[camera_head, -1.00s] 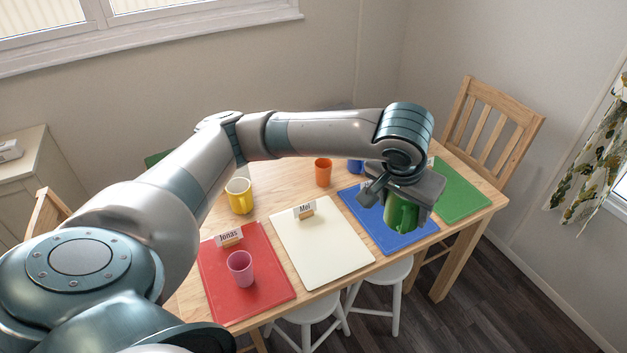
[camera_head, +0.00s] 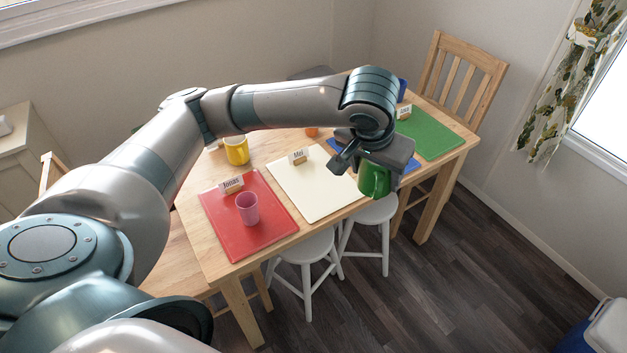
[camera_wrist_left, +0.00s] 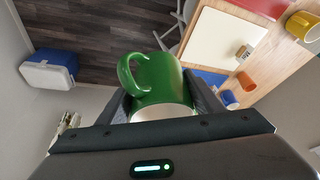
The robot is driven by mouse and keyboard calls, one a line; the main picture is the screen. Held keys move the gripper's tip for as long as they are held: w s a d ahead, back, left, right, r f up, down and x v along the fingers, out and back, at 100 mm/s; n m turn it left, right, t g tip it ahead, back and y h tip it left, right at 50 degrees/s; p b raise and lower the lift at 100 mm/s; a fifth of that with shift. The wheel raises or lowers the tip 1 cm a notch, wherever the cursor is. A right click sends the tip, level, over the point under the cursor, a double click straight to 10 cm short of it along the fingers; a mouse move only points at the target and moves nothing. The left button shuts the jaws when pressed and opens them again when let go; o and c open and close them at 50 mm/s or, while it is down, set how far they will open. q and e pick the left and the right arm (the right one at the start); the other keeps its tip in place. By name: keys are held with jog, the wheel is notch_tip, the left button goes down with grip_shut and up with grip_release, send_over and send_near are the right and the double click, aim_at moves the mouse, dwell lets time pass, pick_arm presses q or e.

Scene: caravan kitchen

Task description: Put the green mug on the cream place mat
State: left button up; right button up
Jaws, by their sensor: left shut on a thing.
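The green mug (camera_head: 374,180) is held in my left gripper (camera_head: 368,160), which is shut on it. In the wrist view the green mug (camera_wrist_left: 160,85) sits between the two fingers, its handle toward the upper left. In the head view it hangs in front of the blue mat, right of the cream place mat (camera_head: 305,192). The cream mat lies flat on the table, bare but for the name card "Mei" (camera_head: 298,156) at its back edge. The cream mat also shows in the wrist view (camera_wrist_left: 222,38). My right gripper is not in view.
Left of the cream mat is a red mat (camera_head: 262,240) with a pink cup (camera_head: 247,208). A yellow mug (camera_head: 236,150) and an orange cup (camera_head: 312,132) stand behind. A blue mat (camera_head: 406,164) and a green mat (camera_head: 430,136) lie to the right. White stools (camera_head: 375,213) stand in front.

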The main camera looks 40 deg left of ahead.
pick_arm(q)
jog(key=shift+w, duration=0.15)
jog(key=w+a+f+n+y, duration=0.1)
jog(key=w+n, duration=0.1)
jog(key=w, duration=0.4)
jog(key=w+a+f+n, duration=0.1)
jog(key=w+f+n, duration=0.1)
jog(key=w, duration=0.4)
jog(key=w+a+f+n+g+y, duration=0.1)
jog(key=a+f+n, duration=0.3)
jog(key=a+f, duration=0.4)
notch_tip(320, 180, down, 4)
jog(key=shift+w+f+y, duration=0.1)
jog(key=shift+w+y, duration=0.4)
jog(key=shift+w, duration=0.1)
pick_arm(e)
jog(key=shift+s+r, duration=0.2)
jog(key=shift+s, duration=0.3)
pick_arm(q)
jog(key=shift+a, duration=0.1)
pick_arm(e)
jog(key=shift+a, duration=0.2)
